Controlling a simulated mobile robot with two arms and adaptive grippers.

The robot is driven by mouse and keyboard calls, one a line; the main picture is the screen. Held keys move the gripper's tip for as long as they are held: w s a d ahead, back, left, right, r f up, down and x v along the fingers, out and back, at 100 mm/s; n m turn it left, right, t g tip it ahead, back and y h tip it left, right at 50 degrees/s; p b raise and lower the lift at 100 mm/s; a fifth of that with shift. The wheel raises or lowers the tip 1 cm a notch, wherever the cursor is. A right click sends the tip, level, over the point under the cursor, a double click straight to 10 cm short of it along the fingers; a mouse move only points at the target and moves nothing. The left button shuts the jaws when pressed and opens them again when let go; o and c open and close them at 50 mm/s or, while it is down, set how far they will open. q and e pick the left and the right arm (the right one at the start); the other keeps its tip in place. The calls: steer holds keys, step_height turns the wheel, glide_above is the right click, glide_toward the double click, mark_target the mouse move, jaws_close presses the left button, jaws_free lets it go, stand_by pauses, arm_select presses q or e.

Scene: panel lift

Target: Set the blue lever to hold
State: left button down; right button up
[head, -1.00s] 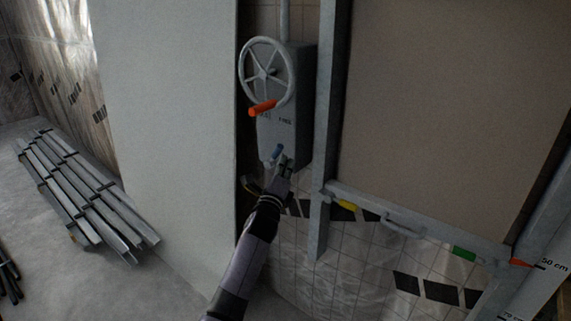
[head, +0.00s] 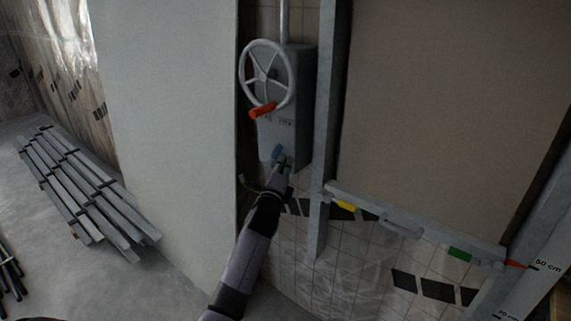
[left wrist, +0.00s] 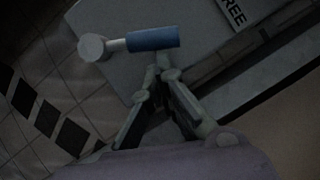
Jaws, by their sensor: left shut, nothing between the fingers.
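The blue lever (head: 278,150) is on the lower front of the grey winch box (head: 291,135), below a handwheel with a red-orange handle. In the left wrist view the lever shows as a blue grip (left wrist: 153,39) with a pale round knob (left wrist: 92,47) at its left end. My left gripper (head: 281,165) is shut and empty, with its fingertips (left wrist: 163,66) just below the blue grip. I cannot tell whether they touch it. A label reading partly "FREE" (left wrist: 234,12) shows at the top right there. My right gripper is not in view.
The handwheel (head: 267,75) sits above the lever. A grey metal upright (head: 327,130) and a large brown panel (head: 440,110) stand to the right. A pale board (head: 165,130) is to the left. Metal profiles (head: 85,190) lie on the floor at left.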

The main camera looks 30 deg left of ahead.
arm_select(q)
steer(key=shift+a+r+n+g+p, duration=0.1)
steer(key=shift+r+n+g+p, duration=0.2)
steer(key=shift+r+n+p, duration=0.25)
steer(key=a+r+n+g+p, duration=0.1)
steer(key=n+p, duration=0.1)
steer(key=p, duration=0.2)
steer(key=a+r+n+g+p, duration=0.1)
steer(key=n+p, duration=0.1)
steer(key=p, duration=0.2)
steer(key=a+r+n+h+p, duration=0.1)
steer(key=a+n+p, duration=0.1)
steer(key=p, duration=0.2)
steer(key=shift+w+g, duration=0.15)
steer(key=shift+g, duration=0.25)
steer(key=shift+a+n+g+p, duration=0.3)
steer(key=shift+a+n+p, duration=0.2)
steer(key=shift+n+p, duration=0.35)
steer(key=shift+w+a+f, duration=0.1)
steer(key=shift+a, duration=0.2)
